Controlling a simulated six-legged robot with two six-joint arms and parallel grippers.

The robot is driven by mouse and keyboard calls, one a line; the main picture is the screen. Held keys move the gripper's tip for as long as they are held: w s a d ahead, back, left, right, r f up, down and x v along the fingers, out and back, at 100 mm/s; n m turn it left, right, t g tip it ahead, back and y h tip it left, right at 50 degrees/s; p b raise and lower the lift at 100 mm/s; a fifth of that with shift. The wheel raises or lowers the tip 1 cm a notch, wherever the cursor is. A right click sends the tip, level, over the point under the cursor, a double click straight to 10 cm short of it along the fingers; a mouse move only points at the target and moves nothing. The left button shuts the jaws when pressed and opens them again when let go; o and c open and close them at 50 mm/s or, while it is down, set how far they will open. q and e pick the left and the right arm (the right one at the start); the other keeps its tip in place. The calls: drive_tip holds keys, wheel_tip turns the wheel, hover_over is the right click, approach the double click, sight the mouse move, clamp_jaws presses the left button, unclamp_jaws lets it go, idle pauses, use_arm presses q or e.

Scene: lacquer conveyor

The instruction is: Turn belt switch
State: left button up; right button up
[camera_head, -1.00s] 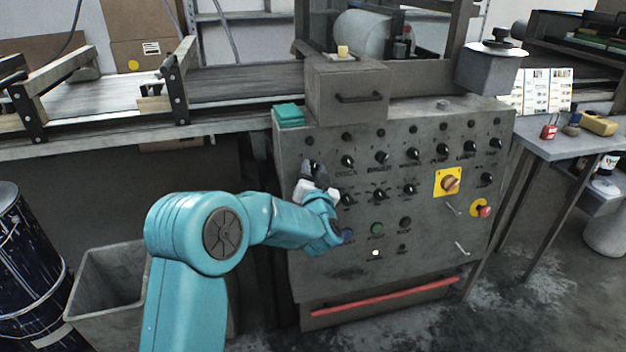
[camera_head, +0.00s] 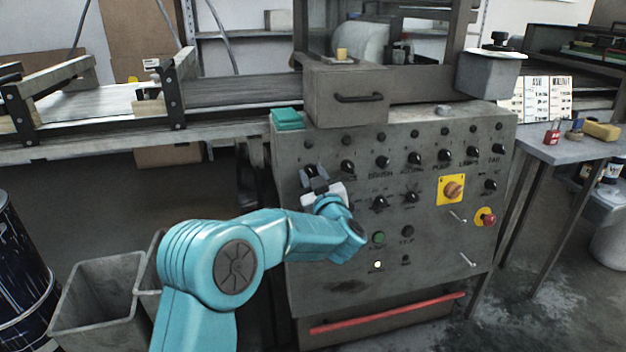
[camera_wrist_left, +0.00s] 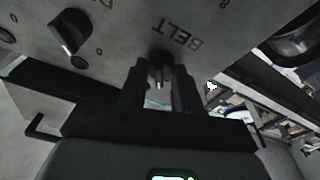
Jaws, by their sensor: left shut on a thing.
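The grey control panel (camera_head: 335,265) carries rows of black rotary switches. My left gripper (camera_head: 311,173) is at the panel's upper left, shut on the belt switch. In the left wrist view the belt switch (camera_wrist_left: 160,66) is a black knob with the word BELT beside it, between the two dark fingers of the left gripper (camera_wrist_left: 160,85). In the head view the fingers largely cover that switch. A neighbouring black knob (camera_wrist_left: 70,35) shows in the left wrist view, clear of the fingers. My right gripper is not in view.
More black knobs (camera_head: 415,158) continue to the right. A yellow-plated rotary switch (camera_head: 453,190) and a red stop button (camera_head: 486,217) sit at the panel's right. A grey drawer box (camera_head: 345,95) stands on top. A red bar (camera_head: 385,314) crosses below. A grey bin (camera_head: 95,300) stands at left.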

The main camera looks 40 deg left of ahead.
use_arm(q)
drive_tip(key=shift+n, duration=0.3)
drive_tip(key=o, duration=1)
drive_tip(key=shift+o, duration=0.2)
drive_tip(key=p+v, duration=0.2)
drive_tip(key=v, duration=1.4)
drive_tip(key=shift+d, duration=0.2)
